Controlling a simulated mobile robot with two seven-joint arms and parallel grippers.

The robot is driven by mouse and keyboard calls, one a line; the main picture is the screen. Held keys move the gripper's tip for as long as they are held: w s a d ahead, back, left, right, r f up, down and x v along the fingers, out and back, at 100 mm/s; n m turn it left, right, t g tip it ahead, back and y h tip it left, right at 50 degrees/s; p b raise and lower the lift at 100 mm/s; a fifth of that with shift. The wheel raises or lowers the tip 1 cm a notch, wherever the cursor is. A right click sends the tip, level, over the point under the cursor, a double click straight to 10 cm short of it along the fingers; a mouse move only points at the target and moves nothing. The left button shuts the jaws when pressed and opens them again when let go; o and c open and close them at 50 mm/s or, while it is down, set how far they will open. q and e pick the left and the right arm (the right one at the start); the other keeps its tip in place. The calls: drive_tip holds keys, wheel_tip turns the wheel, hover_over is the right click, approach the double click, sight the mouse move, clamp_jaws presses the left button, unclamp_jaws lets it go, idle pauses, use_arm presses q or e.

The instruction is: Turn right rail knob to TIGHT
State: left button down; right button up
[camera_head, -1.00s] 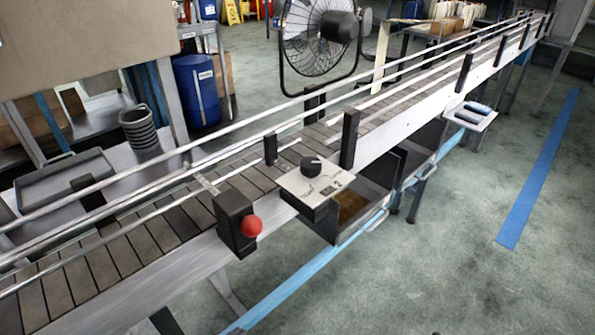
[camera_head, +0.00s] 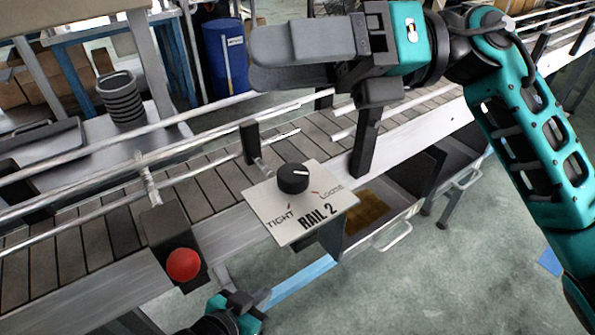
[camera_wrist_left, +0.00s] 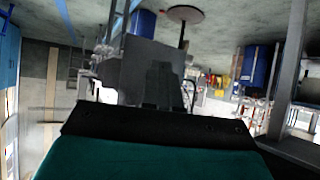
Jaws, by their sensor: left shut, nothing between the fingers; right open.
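The rail knob (camera_head: 293,178) is a round black dial on a pale plate (camera_head: 276,213) marked RAIL 2, with TIGHT at lower left and LOOSE at right. A white line on the knob's top runs toward its right side and does not point at TIGHT. My right gripper (camera_head: 262,65) is in the air above and behind the knob, fingers pointing left, apart from it. It is open, though its fingers overlap in this view. My left gripper (camera_head: 258,300) is low at the bottom edge, below the plate, shut and empty. The left wrist view does not show the knob.
A red ball-shaped button (camera_head: 183,264) on a dark block stands left of the plate. A black post (camera_head: 366,140) rises to its right. Guide rails (camera_head: 90,165) run along the slatted conveyor (camera_head: 150,222). An open bin (camera_head: 370,212) hangs below.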

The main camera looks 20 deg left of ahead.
drive_tip(key=f+n+t+h, duration=0.1)
drive_tip(key=n+t+h, duration=0.1)
drive_tip(key=h, duration=0.1)
drive_tip(key=n+t+h+b, duration=0.1)
drive_tip(key=t+h+b, duration=0.1)
drive_tip(key=t+h, duration=0.55)
approach(294, 172)
drive_tip(key=shift+g, duration=0.45)
drive_tip(key=x, duration=0.3)
drive_tip(key=b+x, duration=0.1)
drive_tip(key=x, duration=0.4)
drive_tip(key=shift+w+a+f, duration=0.2)
drive_tip(key=shift+w+f, duration=0.05)
drive_tip(key=shift+w, duration=0.1)
use_arm(q)
drive_tip(key=shift+w+d+f, duration=0.2)
drive_tip(key=shift+d+f, duration=0.1)
drive_tip(key=shift+f, duration=0.2)
drive_tip(key=shift+w+d+f, duration=0.2)
drive_tip(key=shift+d+f, duration=0.1)
drive_tip(key=shift+f, duration=0.2)
use_arm(e)
drive_tip(key=c, duration=1)
use_arm(q)
drive_tip(key=shift+s+f, duration=0.1)
